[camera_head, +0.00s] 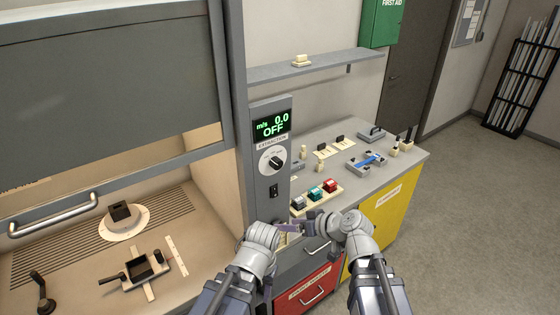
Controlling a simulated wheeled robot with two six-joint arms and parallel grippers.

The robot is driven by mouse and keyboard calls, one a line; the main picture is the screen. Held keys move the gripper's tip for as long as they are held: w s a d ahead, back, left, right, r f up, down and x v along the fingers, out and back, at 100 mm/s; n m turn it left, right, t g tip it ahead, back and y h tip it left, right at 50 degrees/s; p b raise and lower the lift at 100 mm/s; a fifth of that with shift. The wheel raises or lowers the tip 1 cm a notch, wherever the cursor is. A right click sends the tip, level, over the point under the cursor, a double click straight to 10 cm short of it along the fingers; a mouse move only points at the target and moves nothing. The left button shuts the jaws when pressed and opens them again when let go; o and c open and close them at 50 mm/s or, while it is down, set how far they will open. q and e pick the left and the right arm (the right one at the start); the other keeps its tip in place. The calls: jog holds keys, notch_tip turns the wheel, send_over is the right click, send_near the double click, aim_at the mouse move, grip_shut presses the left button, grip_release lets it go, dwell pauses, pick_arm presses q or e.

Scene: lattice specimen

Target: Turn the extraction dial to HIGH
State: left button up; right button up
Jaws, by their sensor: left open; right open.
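The extraction dial (276,162) is a black knob on a round white face, on a grey control panel (262,215) beside the fume hood. Its face markings are too small to read. The display (271,125) above it reads "m/s 0.0 OFF" in green. My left gripper (285,231) is open, below the dial, near the panel's foot. My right gripper (302,223) is open, below and right of the dial, in front of the bench. Both are apart from the dial and look empty; their fingers are small and partly overlap in view.
A black switch (274,190) sits under the dial. The hood's sash (110,80) is raised at left. Right of the panel, a bench (395,165) holds red, green and grey items (316,193) and a tray with a blue piece (367,161). A shelf (315,66) hangs above.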

jog(key=w+r+t+y, duration=0.2)
jog(key=w+r+t, duration=0.15)
jog(key=r, duration=0.35)
jog(key=t, duration=0.4)
send_near(279, 165)
jog(key=x, duration=0.2)
jog(key=shift+m, duration=0.3)
jog(key=shift+x, duration=3.8)
jog(key=shift+c, duration=0.2)
grip_shut()
